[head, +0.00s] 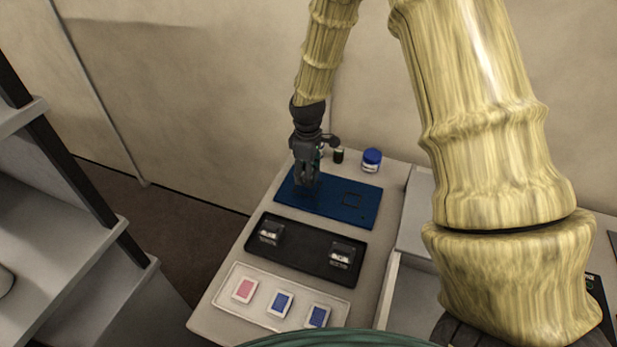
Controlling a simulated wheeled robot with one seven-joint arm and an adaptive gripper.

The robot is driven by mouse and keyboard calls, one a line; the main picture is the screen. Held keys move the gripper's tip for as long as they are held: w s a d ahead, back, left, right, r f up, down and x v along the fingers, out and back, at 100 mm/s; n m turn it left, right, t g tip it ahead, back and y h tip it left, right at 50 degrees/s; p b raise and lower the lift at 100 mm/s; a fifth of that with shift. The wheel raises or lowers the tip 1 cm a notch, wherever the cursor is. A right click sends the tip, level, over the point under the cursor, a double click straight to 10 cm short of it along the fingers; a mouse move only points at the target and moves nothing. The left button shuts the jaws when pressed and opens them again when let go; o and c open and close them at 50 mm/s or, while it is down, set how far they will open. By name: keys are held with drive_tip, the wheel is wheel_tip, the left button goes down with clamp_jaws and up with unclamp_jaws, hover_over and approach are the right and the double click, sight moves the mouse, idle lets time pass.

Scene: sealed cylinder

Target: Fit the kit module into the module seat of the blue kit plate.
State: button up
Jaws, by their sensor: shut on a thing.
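The blue kit plate (335,210) lies flat on the table, behind the black tray. A dark square outline (352,199) shows on its right half; I cannot tell whether it is the module seat. My gripper (305,183) points down over the left half of the plate, its fingers close together on the kit module. The module is mostly hidden between the fingers and too small to make out. I cannot tell whether it touches the plate. The part of the plate under my gripper is hidden too.
A black tray (299,255) holds two dark and clear blocks (269,232) (341,254). In front, a white tray (262,312) holds one pink and two blue cards. A blue-lidded jar (371,160) and a small dark jar (339,155) stand behind the plate. An open light box (408,285) is at right.

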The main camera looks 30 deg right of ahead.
drive_tip(key=shift+f+p, duration=0.45)
drive_tip(key=shift+f, duration=1.05)
drive_tip(key=o, duration=1.1)
drive_tip(key=shift+f, duration=0.15)
wheel_tip(320, 180, up, 12)
drive_tip(key=b, duration=0.2)
drive_tip(key=shift+b, duration=0.35)
drive_tip(key=shift+d, duration=0.1)
